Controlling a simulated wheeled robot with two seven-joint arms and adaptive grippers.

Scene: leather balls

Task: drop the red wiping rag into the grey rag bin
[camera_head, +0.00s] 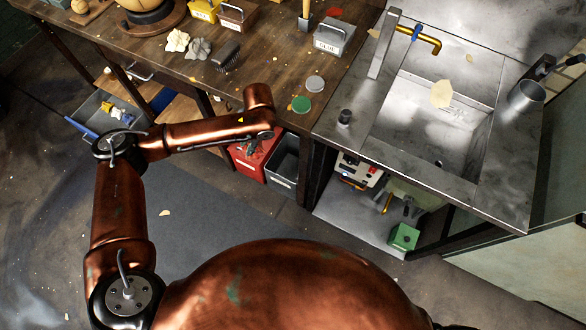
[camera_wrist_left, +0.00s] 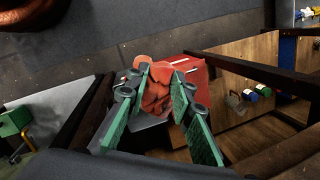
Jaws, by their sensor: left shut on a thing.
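My left gripper (camera_head: 256,146) reaches down past the bench's front edge, over the red bin (camera_head: 250,163) and close to the grey rag bin (camera_head: 283,163). In the left wrist view, the green-padded fingers of my left gripper (camera_wrist_left: 160,92) are shut on the crumpled red wiping rag (camera_wrist_left: 157,93). Parts of the rag bulge out between and beyond the fingertips. In the head view the rag cannot be told apart from the red bin. The grey bin stands right of the red one, its dark opening facing up. My right gripper is in neither view.
The wooden bench (camera_head: 150,55) holds a brush (camera_head: 226,56), crumpled cloths (camera_head: 198,48), a grey caddy (camera_head: 334,38) and round lids (camera_head: 301,104). The metal sink (camera_head: 420,110) stands to the right. A grey crate (camera_head: 92,107) sits under the bench. A dark mat covers the floor.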

